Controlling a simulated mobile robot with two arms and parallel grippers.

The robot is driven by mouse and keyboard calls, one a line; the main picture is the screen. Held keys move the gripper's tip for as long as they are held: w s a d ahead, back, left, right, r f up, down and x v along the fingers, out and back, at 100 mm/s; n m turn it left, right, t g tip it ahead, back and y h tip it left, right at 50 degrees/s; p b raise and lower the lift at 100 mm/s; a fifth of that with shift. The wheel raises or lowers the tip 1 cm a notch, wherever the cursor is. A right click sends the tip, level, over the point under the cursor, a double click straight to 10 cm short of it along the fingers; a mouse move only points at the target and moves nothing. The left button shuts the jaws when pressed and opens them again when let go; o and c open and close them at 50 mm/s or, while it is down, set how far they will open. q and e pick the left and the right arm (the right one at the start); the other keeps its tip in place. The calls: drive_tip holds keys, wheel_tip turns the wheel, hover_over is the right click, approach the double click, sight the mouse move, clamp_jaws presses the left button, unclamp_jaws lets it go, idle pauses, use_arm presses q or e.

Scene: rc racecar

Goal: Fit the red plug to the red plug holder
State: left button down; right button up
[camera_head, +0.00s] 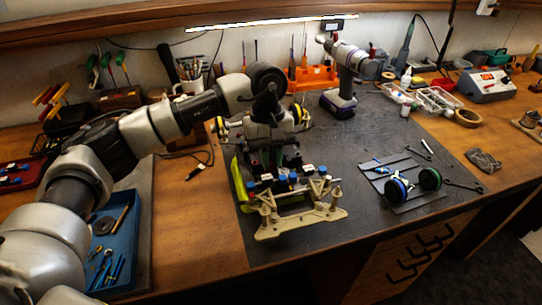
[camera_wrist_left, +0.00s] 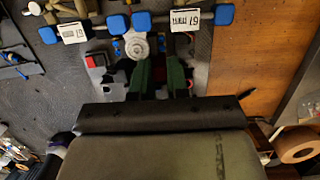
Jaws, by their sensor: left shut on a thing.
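The racecar chassis (camera_head: 300,208) stands on the dark mat, with my left gripper (camera_head: 270,158) reaching down over it. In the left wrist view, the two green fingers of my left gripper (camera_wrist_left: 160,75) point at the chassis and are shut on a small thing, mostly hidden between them. I cannot make out its colour. A red block (camera_wrist_left: 95,62) sits on a grey part of the chassis, left of the fingers and apart from them. I cannot tell whether it is the plug or its holder. A round silver part (camera_wrist_left: 138,46) is just beyond the fingertips. My right gripper is not in view.
Blue-ended white parts (camera_wrist_left: 208,18) cross the chassis beyond the fingers. A drill (camera_head: 342,85) stands behind the chassis. Wheels (camera_head: 396,189) lie on the mat at right, and a blue tray (camera_head: 118,238) is at left. The mat between chassis and wheels is mostly clear.

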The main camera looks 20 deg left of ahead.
use_arm(q)
drive_tip(key=shift+r, duration=0.1)
drive_tip(key=shift+r, duration=0.55)
drive_tip(key=shift+b, duration=0.9)
idle(1.4)
drive_tip(key=shift+f+b, duration=0.65)
drive_tip(key=shift+f, duration=0.05)
drive_tip(key=c, duration=1)
unclamp_jaws()
drive_tip(key=shift+c, duration=0.2)
drive_tip(key=shift+r, duration=0.1)
drive_tip(key=b+v, duration=0.1)
drive_tip(key=v, duration=0.9)
drive_tip(key=shift+r, duration=0.35)
drive_tip(key=shift+a, duration=0.1)
